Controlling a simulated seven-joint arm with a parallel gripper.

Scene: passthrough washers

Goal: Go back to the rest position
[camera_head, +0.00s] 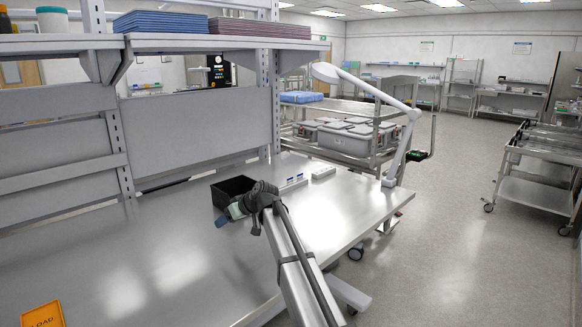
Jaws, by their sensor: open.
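My gripper (224,220) is above the steel table (140,270), just in front of a black open bin (228,187). Its small bluish fingers point left and down, and nothing shows held between them. They are small in the picture, so fine detail is hard to tell. My arm runs from the lower middle of the picture up to the gripper. The wrist hides the bin's right front part, and the inside of the bin is mostly dark.
Small white boxes (292,184) lie right of the bin. A white lamp arm (389,150) stands at the table's right corner. A shelf rack (60,105) rises along the back. The table's left middle is clear.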

